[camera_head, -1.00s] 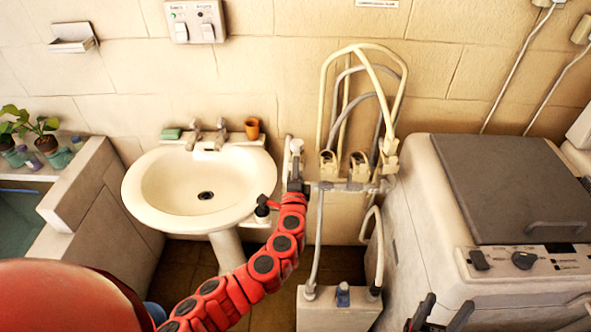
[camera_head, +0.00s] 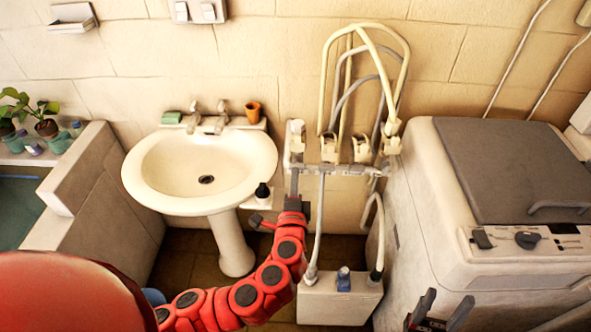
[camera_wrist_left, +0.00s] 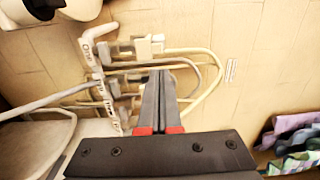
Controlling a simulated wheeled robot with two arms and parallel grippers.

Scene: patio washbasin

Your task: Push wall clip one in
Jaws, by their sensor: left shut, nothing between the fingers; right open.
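Several pale clips stand in a row on a wall rail (camera_head: 345,170) right of the basin. In the left wrist view the shut fingers (camera_wrist_left: 160,72) point at the rail and clips (camera_wrist_left: 148,46); contact is unclear. My right gripper (camera_head: 440,305) is open and empty at the bottom.
Cream and grey hoses (camera_head: 365,40) loop above the clips. A grey box (camera_head: 335,305) is below, and a washing machine (camera_head: 440,230) stands right.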

